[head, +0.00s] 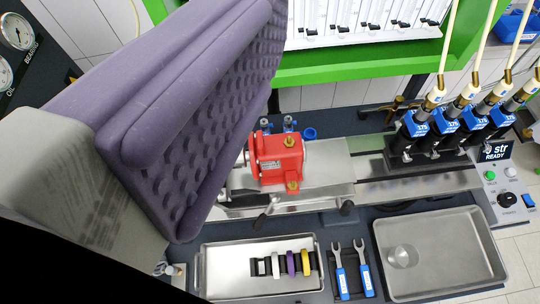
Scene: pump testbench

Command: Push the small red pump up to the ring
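The small red pump (277,160) sits upright near the middle of the head view, on a bare metal bench strip (325,165). It has brass fittings on its top and front. Silvery metal parts (238,180) show just left of the pump, partly covered by my gripper; I cannot tell whether they are the ring or whether the pump touches them. My gripper (205,125) fills the left side as a large purple studded pad on a grey mount, in front of the bench. Its finger gap cannot be made out. No held thing shows.
Several black and blue connectors (445,122) with hoses stand at the right, beside a control panel (508,195). In front are a tray with coloured rings (210,270), two blue-handled wrenches (352,270) and a metal tray (440,245). The strip right of the pump is clear.

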